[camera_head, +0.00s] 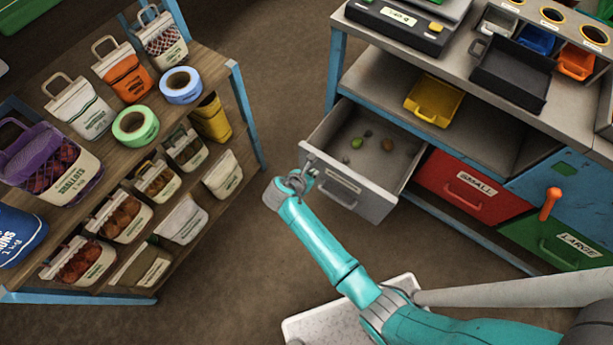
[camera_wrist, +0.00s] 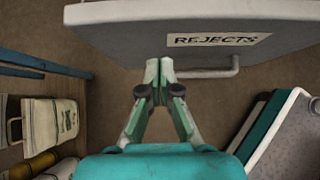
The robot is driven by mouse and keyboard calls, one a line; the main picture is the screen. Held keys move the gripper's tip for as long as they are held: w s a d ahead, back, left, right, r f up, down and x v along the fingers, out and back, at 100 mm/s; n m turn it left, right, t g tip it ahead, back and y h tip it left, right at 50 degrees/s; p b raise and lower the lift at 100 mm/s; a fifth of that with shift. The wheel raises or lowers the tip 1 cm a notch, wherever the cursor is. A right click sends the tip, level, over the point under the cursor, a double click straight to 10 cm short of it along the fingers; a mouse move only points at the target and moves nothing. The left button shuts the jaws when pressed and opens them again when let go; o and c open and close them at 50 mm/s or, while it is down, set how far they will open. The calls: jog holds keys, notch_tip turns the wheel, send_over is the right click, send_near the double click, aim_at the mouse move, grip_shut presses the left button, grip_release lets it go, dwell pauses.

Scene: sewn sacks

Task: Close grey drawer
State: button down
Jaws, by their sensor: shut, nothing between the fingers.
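The grey drawer (camera_head: 372,152) is pulled out from the bench in the head view, with a few small items, one green, lying inside. Its front panel carries a label reading REJECTS and a bar handle, both clear in the wrist view, where the drawer front (camera_wrist: 120,30) spans the top. My gripper (camera_head: 305,172) is at the left part of the drawer front in the head view. In the wrist view my gripper (camera_wrist: 158,66) is shut and empty, its fingertips at the lower edge of the front, left of the handle. I cannot tell whether they touch it.
A red drawer (camera_head: 455,182) and a green drawer (camera_head: 545,240) sit right of the grey one. A yellow bin (camera_head: 434,100) stands on the shelf above. A wooden rack (camera_head: 190,115) with sacks and tape rolls stands at left. Floor between is clear.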

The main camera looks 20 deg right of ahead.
aim_at(324, 163)
jog(key=shift+w+d+f, duration=0.1)
jog(key=shift+w+d, duration=0.55)
jog(key=shift+d, duration=0.25)
jog(key=shift+w+d+f, duration=0.1)
jog(key=shift+w+d, duration=0.5)
jog(key=shift+d, duration=0.25)
